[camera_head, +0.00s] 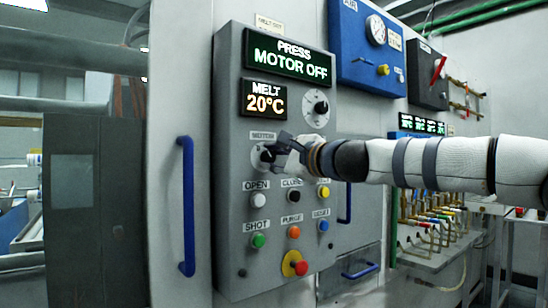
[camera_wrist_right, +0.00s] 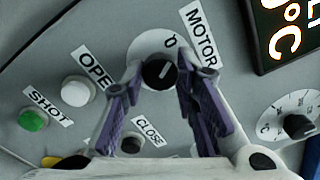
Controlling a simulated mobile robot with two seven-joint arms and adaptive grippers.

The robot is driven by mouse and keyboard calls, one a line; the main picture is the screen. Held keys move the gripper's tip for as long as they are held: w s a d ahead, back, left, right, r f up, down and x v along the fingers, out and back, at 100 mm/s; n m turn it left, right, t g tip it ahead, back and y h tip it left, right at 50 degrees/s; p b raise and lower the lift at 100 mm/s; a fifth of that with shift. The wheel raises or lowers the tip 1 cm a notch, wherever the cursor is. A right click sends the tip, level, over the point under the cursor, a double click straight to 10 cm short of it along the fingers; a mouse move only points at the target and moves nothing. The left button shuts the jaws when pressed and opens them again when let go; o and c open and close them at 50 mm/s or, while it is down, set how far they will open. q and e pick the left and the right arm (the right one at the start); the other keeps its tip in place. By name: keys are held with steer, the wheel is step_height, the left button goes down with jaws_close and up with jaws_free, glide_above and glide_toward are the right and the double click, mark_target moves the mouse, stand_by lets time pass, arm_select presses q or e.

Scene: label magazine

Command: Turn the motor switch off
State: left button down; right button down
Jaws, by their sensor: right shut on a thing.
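The motor switch is a black round knob (camera_wrist_right: 160,74) on a white dial plate. Its plate (camera_head: 257,158) sits below the MOTOR label on the grey control panel (camera_head: 232,100). In the wrist view the knob has a pale pointer line, and a 0 shows on the plate near the MOTOR label; the rest of the scale is hidden. My right gripper (camera_wrist_right: 164,78) has its two purple-padded fingers on either side of the knob and is shut on it. In the head view the right gripper (camera_head: 275,150) covers most of the switch. My left gripper is not in view.
The display (camera_head: 289,56) reads PRESS MOTOR OFF; another (camera_head: 265,100) reads MELT 20°C. A melt dial (camera_head: 316,108) is above the switch. Several push buttons and a red emergency button (camera_head: 300,267) are below. Blue handles (camera_head: 187,205) stick out beside the panel.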

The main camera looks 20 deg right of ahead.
steer(key=shift+r+n, duration=0.1)
steer(key=shift+n, duration=0.2)
stand_by(0.4)
steer(key=c, duration=1.2)
jaws_free()
steer(key=shift+c, duration=0.2)
steer(key=shift+s, duration=0.1)
steer(key=v, duration=1.2)
